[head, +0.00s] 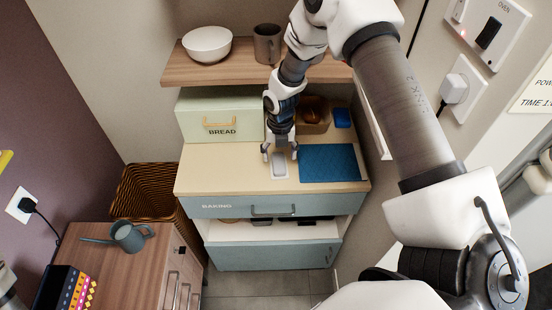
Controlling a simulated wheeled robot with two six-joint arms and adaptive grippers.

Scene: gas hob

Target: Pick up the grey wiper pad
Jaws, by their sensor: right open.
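A small light grey pad (279,170), most likely the wiper pad, lies on the pale wooden top of the blue-grey cabinet (230,166). It sits just left of a blue mat. My right gripper (279,154) points down over the pad's far end with its fingers apart. The frame does not show clearly how high the fingertips are above the pad. Nothing shows between the fingers. My left gripper is not in view.
A blue mat (331,163) lies right of the pad. Behind stand a green bread bin (220,118), a brown basket (313,125) and a small blue item (342,118). A shelf (210,71) with a white bowl (207,44) and a mug (267,43) overhangs. The cabinet top's left part is clear.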

